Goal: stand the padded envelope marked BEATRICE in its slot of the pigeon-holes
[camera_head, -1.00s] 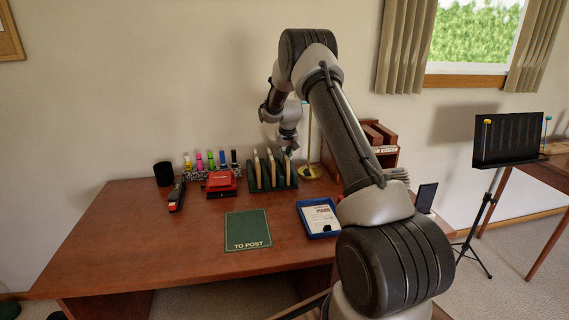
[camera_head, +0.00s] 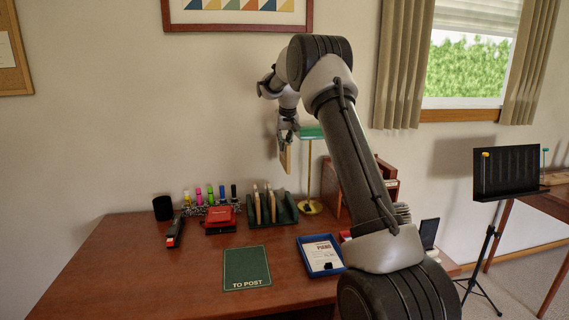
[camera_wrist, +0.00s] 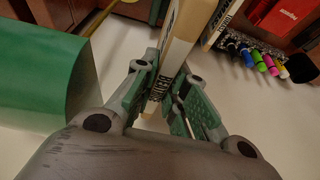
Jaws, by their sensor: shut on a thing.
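My gripper (camera_head: 288,132) is shut on a tan padded envelope (camera_head: 286,157) and holds it upright in the air above the desk. In the wrist view the envelope (camera_wrist: 184,35) stands between the fingers (camera_wrist: 165,88); dark lettering runs along its edge, partly hidden by the fingers, and I cannot read the name surely. A green rack (camera_head: 290,209) below holds other upright envelopes (camera_head: 257,207). The wooden pigeon-holes (camera_head: 389,172) stand at the desk's back right, largely hidden behind my arm, so their slots and labels cannot be made out.
A lamp with a green shade (camera_head: 311,132) and brass stem stands close right of the held envelope; its shade looms in the wrist view (camera_wrist: 45,75). A blue tray (camera_head: 322,268), a green TO POST mat (camera_head: 247,267), a red box (camera_head: 220,219) and markers (camera_head: 210,195) lie on the desk.

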